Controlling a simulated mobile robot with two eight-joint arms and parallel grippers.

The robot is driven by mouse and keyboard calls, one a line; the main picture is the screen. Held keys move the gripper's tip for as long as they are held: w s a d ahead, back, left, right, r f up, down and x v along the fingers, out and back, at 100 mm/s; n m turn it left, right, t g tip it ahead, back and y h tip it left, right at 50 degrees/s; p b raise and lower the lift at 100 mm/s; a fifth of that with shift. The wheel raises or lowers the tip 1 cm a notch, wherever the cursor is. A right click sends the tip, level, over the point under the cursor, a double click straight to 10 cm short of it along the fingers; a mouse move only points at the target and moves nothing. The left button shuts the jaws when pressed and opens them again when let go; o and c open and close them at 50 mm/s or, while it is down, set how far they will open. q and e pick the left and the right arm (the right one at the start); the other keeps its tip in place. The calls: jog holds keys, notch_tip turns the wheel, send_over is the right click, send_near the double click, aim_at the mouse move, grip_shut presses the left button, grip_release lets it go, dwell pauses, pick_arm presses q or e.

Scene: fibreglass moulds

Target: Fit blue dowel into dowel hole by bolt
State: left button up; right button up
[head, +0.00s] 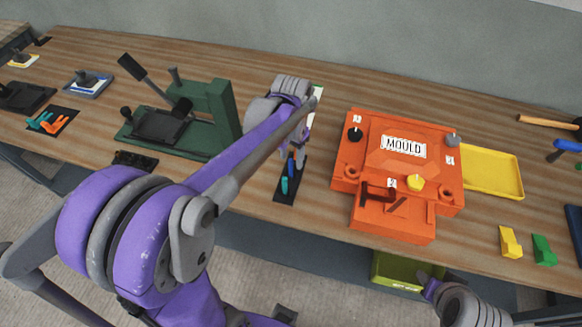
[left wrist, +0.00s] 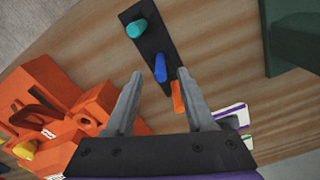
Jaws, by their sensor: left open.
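The blue dowel (head: 291,168) stands in a black strip holder (head: 284,198) left of the orange mould (head: 375,140); in the left wrist view the blue dowel (left wrist: 160,68) shows between a teal dowel (left wrist: 140,32) and an orange one (left wrist: 178,96). My left gripper (head: 296,155) is above the holder, pointing down. In the left wrist view its fingers (left wrist: 160,74) are apart, empty, with the blue dowel showing between the tips. The mould carries a yellow bolt (head: 414,183), a grey one (head: 452,140) and a black one (head: 354,134). Part of my right arm shows at the lower right; its jaw state is unclear.
A green press (head: 215,110) stands left of the holder. A yellow tray (head: 495,172) lies right of the mould, with yellow (head: 510,242) and green blocks (head: 544,250) near the front edge. A green bin (head: 400,271) is below the bench. Bare wood lies between holder and mould.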

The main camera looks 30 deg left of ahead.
pick_arm(q)
notch_tip(320, 180, down, 2)
jog(key=shift+c, duration=0.2)
grip_shut()
jog(key=shift+r, duration=0.1)
dwell(0.3)
